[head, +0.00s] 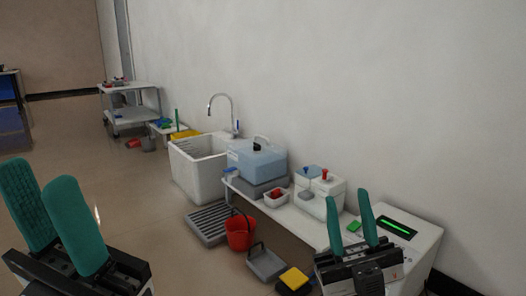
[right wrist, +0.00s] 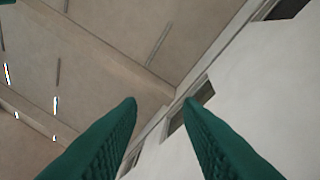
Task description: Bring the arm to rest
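My left gripper (head: 40,176) is at the lower left of the head view, with its two teal fingers pointing up. The fingers stand apart with nothing seen between them. My right gripper (head: 348,198) is at the lower right, in front of the white bench, also with its fingers up and apart. In the right wrist view its fingertips (right wrist: 161,101) have a clear gap, with only ceiling and wall behind. Most of both arms is out of view.
A low white bench (head: 310,229) along the wall carries a blue box (head: 262,162) and small containers. A white sink (head: 190,172) stands beyond. Floor at left is clear.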

